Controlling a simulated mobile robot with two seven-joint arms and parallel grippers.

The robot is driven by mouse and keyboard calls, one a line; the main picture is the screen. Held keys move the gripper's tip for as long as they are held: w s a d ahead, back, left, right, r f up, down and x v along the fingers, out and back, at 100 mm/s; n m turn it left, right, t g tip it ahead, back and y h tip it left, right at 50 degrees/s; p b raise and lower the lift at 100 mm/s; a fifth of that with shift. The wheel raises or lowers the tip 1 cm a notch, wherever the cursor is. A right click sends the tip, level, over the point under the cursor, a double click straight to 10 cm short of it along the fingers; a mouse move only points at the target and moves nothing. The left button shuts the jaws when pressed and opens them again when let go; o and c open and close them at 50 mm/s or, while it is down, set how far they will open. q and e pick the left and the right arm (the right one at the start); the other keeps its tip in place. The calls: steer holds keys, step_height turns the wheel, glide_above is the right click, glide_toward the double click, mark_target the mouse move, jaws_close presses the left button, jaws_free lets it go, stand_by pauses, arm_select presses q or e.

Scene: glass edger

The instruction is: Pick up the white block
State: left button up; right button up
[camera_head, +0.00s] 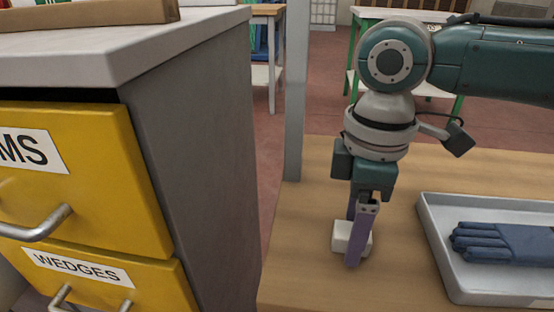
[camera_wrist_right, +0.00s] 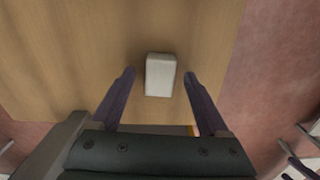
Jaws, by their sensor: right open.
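The white block (camera_head: 342,238) lies on the wooden table top, partly hidden behind a finger of my right gripper in the head view. My right gripper (camera_head: 356,240) points down at the block with its purple fingers. In the right wrist view the white block (camera_wrist_right: 160,75) stands clear on the wood, just beyond and between the open fingertips (camera_wrist_right: 160,75). There is a gap on each side between block and finger. My left gripper is in neither view.
A grey tray (camera_head: 434,236) with dark blue gloves (camera_head: 500,243) lies right of the block on the wooden table (camera_head: 300,225). A cabinet with yellow drawers (camera_head: 95,170) stands at the left. A grey post (camera_head: 297,90) rises at the table's far left corner.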

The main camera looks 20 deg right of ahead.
steer(key=shift+r, duration=0.1)
jaws_close()
stand_by(0.5)
